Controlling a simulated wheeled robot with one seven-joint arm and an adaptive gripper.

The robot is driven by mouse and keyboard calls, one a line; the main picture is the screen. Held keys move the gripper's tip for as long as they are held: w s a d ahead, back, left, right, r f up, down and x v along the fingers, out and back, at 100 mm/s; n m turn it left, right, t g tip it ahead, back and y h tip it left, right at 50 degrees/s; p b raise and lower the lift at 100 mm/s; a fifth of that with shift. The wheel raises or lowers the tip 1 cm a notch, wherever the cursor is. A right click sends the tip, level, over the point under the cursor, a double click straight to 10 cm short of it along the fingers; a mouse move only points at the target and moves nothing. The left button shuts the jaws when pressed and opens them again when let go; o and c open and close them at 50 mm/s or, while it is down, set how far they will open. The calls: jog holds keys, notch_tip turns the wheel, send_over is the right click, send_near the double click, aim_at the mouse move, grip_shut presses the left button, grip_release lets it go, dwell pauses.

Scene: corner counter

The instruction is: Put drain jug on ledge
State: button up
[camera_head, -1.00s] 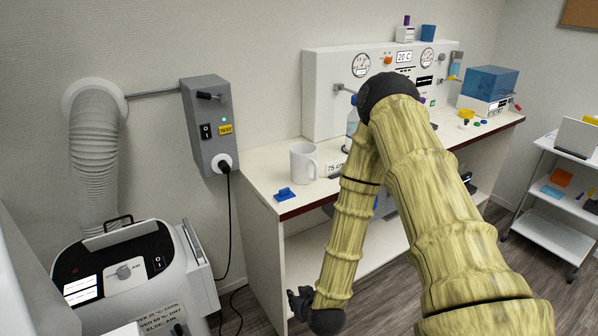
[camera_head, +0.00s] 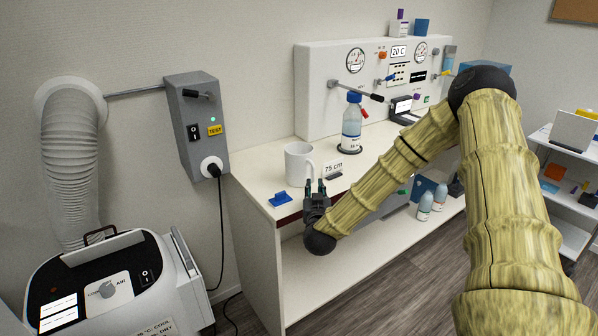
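A white jug (camera_head: 298,163) with a handle on its right side stands upright on the counter, near its left front part. I take it for the drain jug. My gripper (camera_head: 316,186) is at the counter's front edge, just in front of and right of the jug. Its two fingers point up and stand apart with nothing visible between them. It looks close to the jug's handle, but I cannot tell whether it touches. No surface is marked as the ledge; the top of the white gauge panel (camera_head: 316,87) bears a small bottle and a blue cup.
A clear bottle (camera_head: 351,125) stands behind, below a black-tipped lever (camera_head: 367,95). The lower shelf (camera_head: 300,275) is clear at left, with bottles (camera_head: 425,205) at right.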

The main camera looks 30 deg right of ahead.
aim_at(313, 179)
jog(key=shift+p+x, duration=1.05)
jog(key=shift+x, duration=2.6)
jog(key=shift+f, duration=0.2)
jog(key=shift+c, duration=0.5)
grip_shut()
